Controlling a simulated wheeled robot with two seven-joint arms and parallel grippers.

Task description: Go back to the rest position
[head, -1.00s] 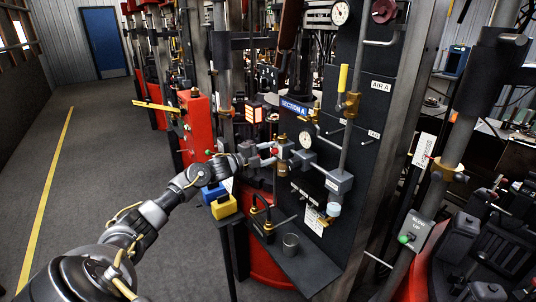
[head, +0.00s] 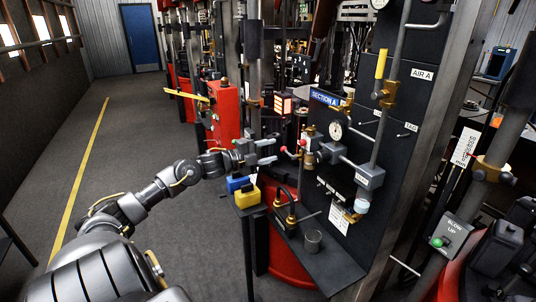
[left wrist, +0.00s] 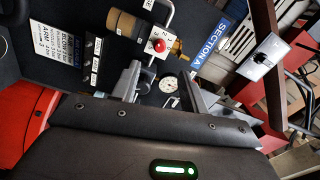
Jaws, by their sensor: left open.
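My left gripper (head: 268,150) is open and empty in the head view. Its fingers point right, toward the black valve panel (head: 385,205), and stand a little apart from the red-knobbed valve (head: 303,143). In the left wrist view, the open fingers (left wrist: 158,88) frame part of the panel, with the red knob (left wrist: 159,45) and a small round gauge (left wrist: 168,84) beyond them. My right gripper is not in view.
A small shelf (head: 325,262) below the panel holds a grey cup (head: 313,241). A blue block (head: 238,184) and a yellow block (head: 247,196) sit on a stand below the gripper. The grey floor (head: 130,120) at left is clear.

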